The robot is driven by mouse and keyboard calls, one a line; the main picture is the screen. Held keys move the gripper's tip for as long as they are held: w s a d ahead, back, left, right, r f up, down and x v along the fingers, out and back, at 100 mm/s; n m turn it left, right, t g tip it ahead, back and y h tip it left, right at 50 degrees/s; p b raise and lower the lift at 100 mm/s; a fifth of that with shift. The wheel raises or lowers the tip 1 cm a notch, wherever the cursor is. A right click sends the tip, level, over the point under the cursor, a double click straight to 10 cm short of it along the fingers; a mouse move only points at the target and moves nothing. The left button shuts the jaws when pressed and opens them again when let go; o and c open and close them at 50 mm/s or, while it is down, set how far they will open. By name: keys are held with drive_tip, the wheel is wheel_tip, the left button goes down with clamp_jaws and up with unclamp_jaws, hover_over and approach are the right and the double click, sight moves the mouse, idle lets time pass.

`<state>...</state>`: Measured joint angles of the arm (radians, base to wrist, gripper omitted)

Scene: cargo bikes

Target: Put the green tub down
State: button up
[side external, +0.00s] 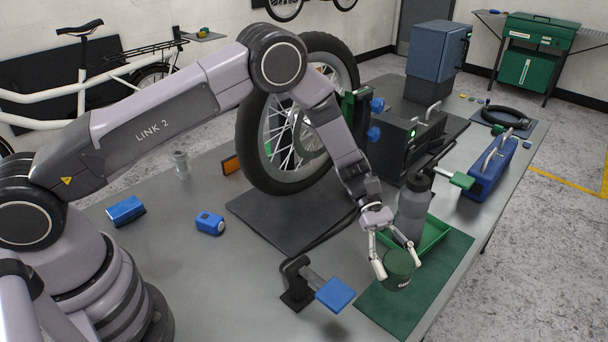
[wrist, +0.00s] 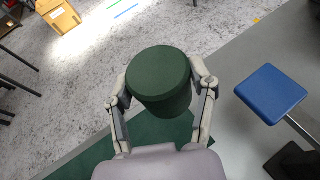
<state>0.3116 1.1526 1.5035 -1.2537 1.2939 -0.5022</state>
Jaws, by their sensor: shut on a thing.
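The green tub (side external: 398,268) is a dark green, round container with pale lettering on its side. My gripper (side external: 397,271) is shut on it, with one finger on each side. In the wrist view the tub (wrist: 160,80) shows its flat round top between the two fingers (wrist: 163,92). The tub is over the dark green mat (side external: 398,312) near the table's front edge. I cannot tell whether its base touches the mat.
A grey bottle (side external: 412,207) stands just behind the tub, by a green tray (side external: 436,236). A blue-topped pedal (side external: 335,294) is to the left. A wheel (side external: 262,150) and a blue toolbox (side external: 490,168) stand further back. The mat's front part is clear.

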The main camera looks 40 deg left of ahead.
drive_tip(key=shift+n+t, duration=0.4)
drive_tip(key=shift+t, duration=0.1)
drive_tip(key=f, duration=0.2)
drive_tip(key=w+f, duration=0.1)
drive_tip(key=f, duration=0.3)
drive_tip(key=shift+w+d, duration=0.1)
drive_tip(key=shift+w, duration=0.2)
drive_tip(key=shift+f, duration=2.2)
drive_tip(key=shift+f, duration=0.15)
drive_tip(key=o, duration=1.2)
